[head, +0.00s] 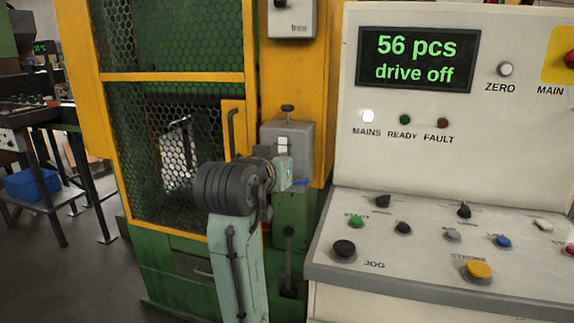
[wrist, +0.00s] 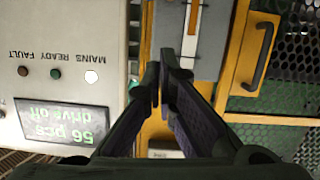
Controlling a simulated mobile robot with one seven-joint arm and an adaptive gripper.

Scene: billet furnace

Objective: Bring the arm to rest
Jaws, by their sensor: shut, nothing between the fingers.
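My arm rises in front of the yellow and green machine guard (head: 172,76) in the head view, with its dark wrist joint before the mesh door. My gripper (wrist: 162,78) shows in the wrist view with its two dark fingers together and nothing between them. Its fingers cannot be made out in the head view. The grey box (head: 299,138) on the guard post stands just behind my wrist in the head view. In the wrist view the grey box (wrist: 200,40) is beyond my fingertips; I cannot tell the gap.
The control panel (head: 345,112) stands close on the right, its display reading "56 pcs" and "drive off". The white MAINS lamp (head: 367,116) is lit. The guard door handle (head: 231,132) is near my wrist. A table (head: 50,117) and blue bin (head: 32,184) stand at left.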

